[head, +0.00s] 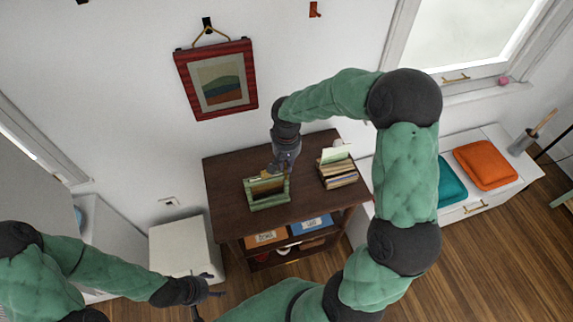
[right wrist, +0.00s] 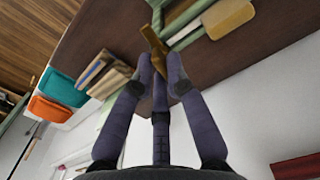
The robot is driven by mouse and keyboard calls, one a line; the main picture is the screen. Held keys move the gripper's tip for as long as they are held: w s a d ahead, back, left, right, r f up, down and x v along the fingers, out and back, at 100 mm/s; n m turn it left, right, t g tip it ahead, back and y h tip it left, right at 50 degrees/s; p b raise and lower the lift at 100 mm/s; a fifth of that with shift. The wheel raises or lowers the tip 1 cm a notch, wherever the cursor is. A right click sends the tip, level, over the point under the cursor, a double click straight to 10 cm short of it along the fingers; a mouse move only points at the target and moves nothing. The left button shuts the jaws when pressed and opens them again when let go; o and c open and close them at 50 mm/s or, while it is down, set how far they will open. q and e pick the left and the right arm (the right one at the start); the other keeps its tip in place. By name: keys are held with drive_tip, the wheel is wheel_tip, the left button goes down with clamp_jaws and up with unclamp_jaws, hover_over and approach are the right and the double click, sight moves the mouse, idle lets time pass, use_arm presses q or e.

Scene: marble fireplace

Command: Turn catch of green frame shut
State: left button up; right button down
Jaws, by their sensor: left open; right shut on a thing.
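The green frame (head: 270,203) stands on the dark wooden cabinet top. It also shows at the top of the right wrist view (right wrist: 190,30), cut off by the edge. My right gripper (head: 278,168) is at the frame's upper edge. In the right wrist view its fingers (right wrist: 160,65) are shut on a brown-gold piece, which looks like the catch (right wrist: 151,38), beside the green frame. The fingertips partly hide it, and I cannot tell its exact angle. A tan piece (right wrist: 229,18) sits farther along the frame. My left gripper (head: 207,286) is open and empty, low on the left, away from the cabinet.
A stack of books (head: 338,173) stands on the cabinet top (head: 228,170), right of the frame. A red-framed picture (head: 217,80) hangs on the wall above. A white box (head: 181,248) stands left of the cabinet. A bench with cushions (head: 485,165) is on the right.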

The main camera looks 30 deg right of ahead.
sight(286, 167)
drive_tip(key=m+b, duration=0.1)
drive_tip(key=m, duration=0.2)
drive_tip(key=shift+m+b, duration=0.3)
drive_tip(key=shift+b, duration=0.1)
drive_tip(key=m+b, duration=0.1)
drive_tip(key=m, duration=0.3)
drive_tip(key=shift+a+m+b, duration=0.1)
drive_tip(key=shift+m+b, duration=0.2)
drive_tip(key=shift+b, duration=0.05)
drive_tip(key=m+b, duration=0.1)
drive_tip(key=m, duration=0.3)
drive_tip(key=shift+s+a, duration=0.1)
drive_tip(key=shift+m+b, duration=0.4)
drive_tip(key=shift+m, duration=1.4)
drive_tip(key=c, duration=1.2)
unclamp_jaws()
wheel_tip(286, 167, up, 12)
drive_tip(key=shift+r, duration=0.1)
